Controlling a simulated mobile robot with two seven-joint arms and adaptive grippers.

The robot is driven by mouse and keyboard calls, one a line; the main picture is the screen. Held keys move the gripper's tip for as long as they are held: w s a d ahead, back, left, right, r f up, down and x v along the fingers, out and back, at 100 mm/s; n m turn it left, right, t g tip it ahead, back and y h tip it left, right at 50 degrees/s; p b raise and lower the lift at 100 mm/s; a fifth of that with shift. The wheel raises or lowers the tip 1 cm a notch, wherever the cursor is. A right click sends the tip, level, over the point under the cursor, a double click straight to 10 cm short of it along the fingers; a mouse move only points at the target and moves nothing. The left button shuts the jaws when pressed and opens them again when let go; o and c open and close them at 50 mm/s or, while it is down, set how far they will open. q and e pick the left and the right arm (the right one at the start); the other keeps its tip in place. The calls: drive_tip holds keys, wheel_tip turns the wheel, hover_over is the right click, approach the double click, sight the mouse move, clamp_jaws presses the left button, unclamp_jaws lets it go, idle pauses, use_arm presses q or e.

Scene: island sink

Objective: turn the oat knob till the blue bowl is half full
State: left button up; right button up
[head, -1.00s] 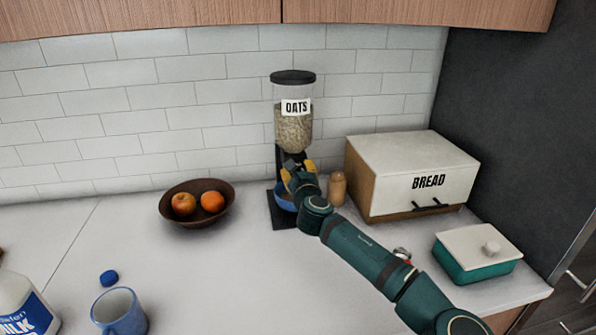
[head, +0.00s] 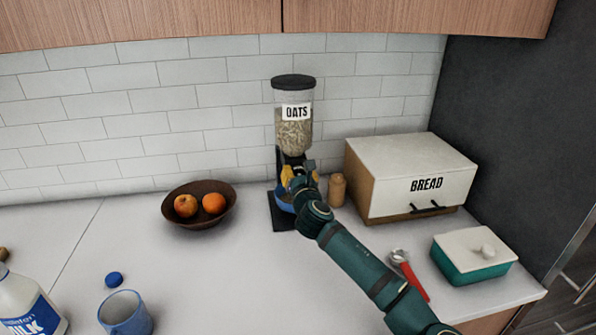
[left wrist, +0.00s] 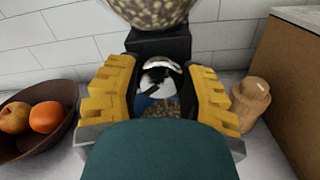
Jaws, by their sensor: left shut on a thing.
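The oat dispenser (head: 293,130) stands against the tiled wall, its clear hopper labelled OATS and partly filled with oats. My left gripper (head: 298,174) is at the dispenser's front, its yellow fingers closed around the knob (left wrist: 160,75), which shows pale and dark between them in the left wrist view. The blue bowl (head: 284,204) sits on the dispenser's dark base, below the gripper and partly hidden by it. In the left wrist view oats show in the bowl (left wrist: 168,107), but the fingers and wrist hide much of it, so its level is unclear. My right gripper is not in view.
A brown fruit bowl (head: 184,219) stands left of the dispenser. A small wooden shaker (head: 337,190) and the bread box (head: 408,175) are close on the right. A red-handled tool (head: 412,278) and a teal dish (head: 470,268) lie nearer. A blue mug (head: 124,316) stands front left.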

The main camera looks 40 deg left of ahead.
use_arm(q)
drive_tip(key=shift+m, duration=0.6)
drive_tip(key=o, duration=1.2)
drive_tip(key=v, duration=1.2)
